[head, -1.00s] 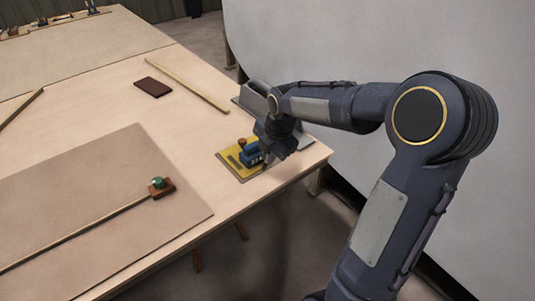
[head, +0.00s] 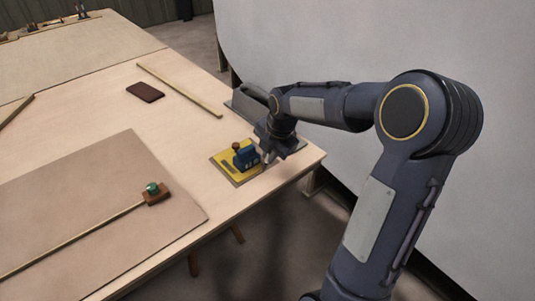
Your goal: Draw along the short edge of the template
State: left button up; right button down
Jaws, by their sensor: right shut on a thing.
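A large flat tan-brown sheet (head: 95,180), which looks like the template, lies on the light wooden table at the lower left; its left part runs out of view. My right gripper (head: 268,153) is low over the table's right corner, at a small blue tool (head: 246,157) with a round brown knob. It seems shut on the tool's right side, but the dark wrist hides most of the contact. The tool is on or just above a yellow mat (head: 228,171). My left gripper is not in view.
A thin strip (head: 80,239) with a brown block and green knob (head: 153,189) lies across the sheet. A dark red block (head: 145,92) and a wooden batten (head: 180,89) lie farther back. A grey thing (head: 245,103) stands behind my gripper. The table edge is close.

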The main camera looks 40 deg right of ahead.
jog(key=shift+r, duration=0.1)
notch_tip(320, 180, up, 13)
jog(key=p, duration=1)
dwell(0.3)
jog(key=shift+p, duration=0.3)
